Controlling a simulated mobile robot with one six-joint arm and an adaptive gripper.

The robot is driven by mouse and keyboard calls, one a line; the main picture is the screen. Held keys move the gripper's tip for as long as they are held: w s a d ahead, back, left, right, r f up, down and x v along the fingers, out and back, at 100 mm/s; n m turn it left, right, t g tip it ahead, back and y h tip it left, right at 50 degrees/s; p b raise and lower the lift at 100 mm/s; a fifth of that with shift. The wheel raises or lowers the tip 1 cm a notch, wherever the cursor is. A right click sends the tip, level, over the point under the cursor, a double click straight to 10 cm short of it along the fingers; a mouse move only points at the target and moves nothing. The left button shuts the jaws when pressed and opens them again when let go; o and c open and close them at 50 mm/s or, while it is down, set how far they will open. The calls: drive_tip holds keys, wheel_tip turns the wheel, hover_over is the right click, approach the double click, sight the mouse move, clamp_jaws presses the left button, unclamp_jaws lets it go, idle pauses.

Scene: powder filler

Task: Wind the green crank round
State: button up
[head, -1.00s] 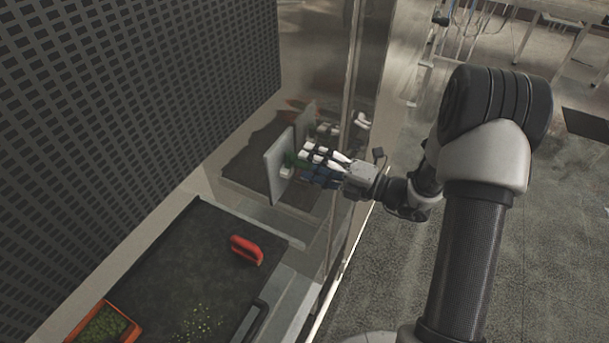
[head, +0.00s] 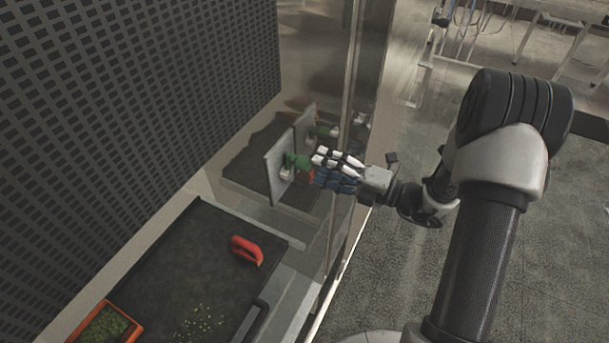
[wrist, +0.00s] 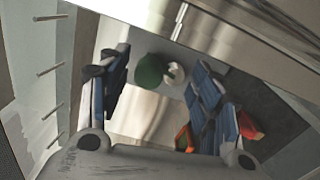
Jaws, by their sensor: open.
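The green crank (head: 298,161) sticks out from an upright grey plate (head: 275,165) beyond the dark work surface. My gripper (head: 316,165) is just to the right of the crank, its fingers pointing left at it. In the wrist view the crank's round green part (wrist: 149,69) shows beside a pale cylindrical piece (wrist: 174,73), in the gap between the fingers. The fingers (wrist: 161,60) are spread, with nothing gripped. I cannot tell whether a finger touches the crank.
A shiny wall (head: 325,70) stands behind the plate and mirrors the crank and gripper. A red handled object (head: 246,250) lies on the dark surface (head: 190,250), near an orange-rimmed tray (head: 136,327) of green material. A dark perforated panel (head: 130,90) rises at the left.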

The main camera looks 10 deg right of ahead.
drive_tip(key=p+v, duration=0.1)
drive_tip(key=v, duration=0.3)
drive_tip(key=shift+s+d, duration=0.2)
drive_tip(key=shift+d, duration=0.05)
